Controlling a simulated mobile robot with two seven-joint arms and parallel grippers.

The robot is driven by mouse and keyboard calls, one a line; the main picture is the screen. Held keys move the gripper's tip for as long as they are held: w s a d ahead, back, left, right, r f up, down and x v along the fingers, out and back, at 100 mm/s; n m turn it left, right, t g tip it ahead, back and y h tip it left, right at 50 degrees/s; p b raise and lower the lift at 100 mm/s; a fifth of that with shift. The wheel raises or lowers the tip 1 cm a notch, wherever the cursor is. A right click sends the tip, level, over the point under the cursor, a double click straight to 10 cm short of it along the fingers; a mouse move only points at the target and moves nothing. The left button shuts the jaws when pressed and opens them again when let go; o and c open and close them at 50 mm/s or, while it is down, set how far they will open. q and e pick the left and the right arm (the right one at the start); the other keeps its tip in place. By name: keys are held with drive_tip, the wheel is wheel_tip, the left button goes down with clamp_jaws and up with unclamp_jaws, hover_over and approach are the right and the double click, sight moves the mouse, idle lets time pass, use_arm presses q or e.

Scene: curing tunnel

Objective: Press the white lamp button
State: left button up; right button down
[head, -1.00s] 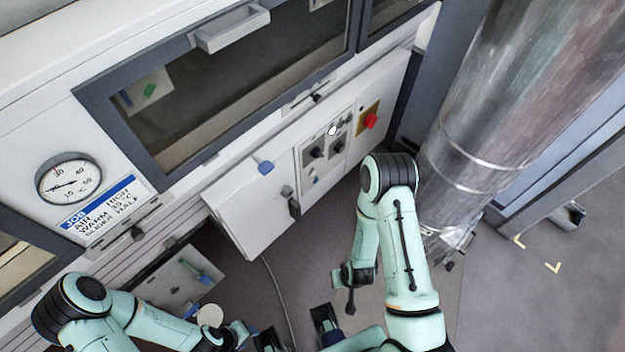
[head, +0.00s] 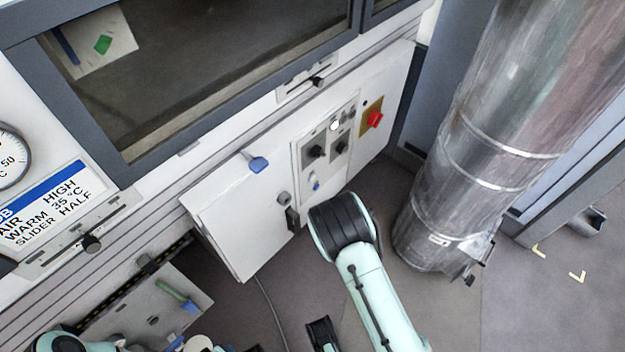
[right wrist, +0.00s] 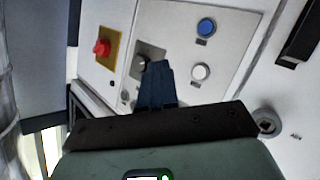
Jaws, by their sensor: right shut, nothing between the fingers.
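The control panel (head: 303,158) is on the front of the white cabinet. In the right wrist view a round white button (right wrist: 200,72) sits beside a blue button (right wrist: 206,26). In the head view the white button (head: 311,175) looks small, just above the blue one (head: 316,186). My right gripper (right wrist: 160,66) is shut and empty in the right wrist view. Its dark fingers point at the panel left of the white button, overlapping a black knob; contact cannot be told. My right arm hides it in the head view. A dark fingertip (head: 322,334), perhaps my left gripper's, shows at the bottom edge.
A red knob (head: 374,119) on a yellow plate, two black knobs (head: 317,151) and a white dome (head: 334,126) share this front. A black handle (head: 292,219) and a lock (right wrist: 267,122) lie nearby. A large metal duct (head: 470,170) stands at right.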

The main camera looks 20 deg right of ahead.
sight(313, 177)
use_arm(q)
drive_tip(key=shift+g, duration=0.6)
drive_tip(key=shift+s+a+f+b, duration=0.25)
drive_tip(key=shift+s+f+b, duration=0.35)
drive_tip(key=shift+s+f, duration=0.35)
drive_tip(key=shift+s+a+f+b, duration=0.2)
drive_tip(key=shift+s+f+b, duration=0.45)
drive_tip(key=shift+f, duration=0.35)
use_arm(e)
drive_tip(key=w+a, duration=0.3)
drive_tip(key=w, duration=0.5)
drive_tip(key=shift+a, duration=0.2)
drive_tip(key=shift+w+f, duration=0.1)
drive_tip(key=shift+w, duration=0.05)
use_arm(q)
drive_tip(key=shift+f, duration=0.1)
use_arm(e)
drive_tip(key=shift+w+a, duration=0.15)
drive_tip(key=shift+w, duration=0.15)
